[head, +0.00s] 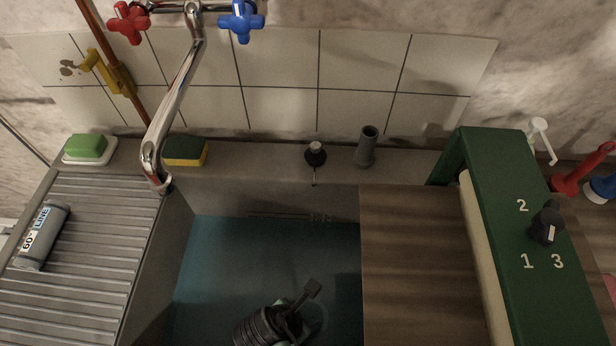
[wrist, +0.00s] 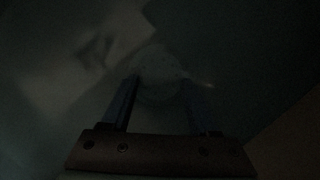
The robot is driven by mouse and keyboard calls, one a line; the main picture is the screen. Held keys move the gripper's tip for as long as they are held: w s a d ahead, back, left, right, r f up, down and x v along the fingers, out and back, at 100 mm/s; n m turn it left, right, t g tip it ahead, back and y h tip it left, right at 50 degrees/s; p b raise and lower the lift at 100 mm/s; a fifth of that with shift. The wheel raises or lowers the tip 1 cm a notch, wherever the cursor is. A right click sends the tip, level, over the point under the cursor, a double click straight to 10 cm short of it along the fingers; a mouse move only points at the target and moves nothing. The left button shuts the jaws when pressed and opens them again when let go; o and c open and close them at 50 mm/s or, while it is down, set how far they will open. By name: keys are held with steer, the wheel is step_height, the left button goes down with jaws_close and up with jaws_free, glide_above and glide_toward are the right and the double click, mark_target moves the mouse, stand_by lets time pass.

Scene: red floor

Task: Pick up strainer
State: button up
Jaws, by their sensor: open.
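A faint round shape (wrist: 160,84) lies on the sink floor in the wrist view. It may be the strainer, but the picture is too dark to be sure. My gripper (wrist: 160,80) is open, its two dark fingers on either side of this shape and nothing clearly held. I cannot tell the gap between the fingertips and the shape. In the head view, a dark ribbed body (head: 262,328) with a black angled piece shows low in the sink; it looks like the end of my arm. A faint round outline shows just right of it. My fingertips are hidden there.
The teal sink basin (head: 225,260) has a ribbed drainboard (head: 85,255) on its left and a wooden board (head: 415,270) on its right. A chrome faucet (head: 175,105) overhangs the left rear. A green panel (head: 535,215) stands at right. A black stopper-like item (head: 315,155) sits on the ledge.

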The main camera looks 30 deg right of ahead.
jaws_close()
steer(key=shift+r, duration=0.1)
stand_by(0.3)
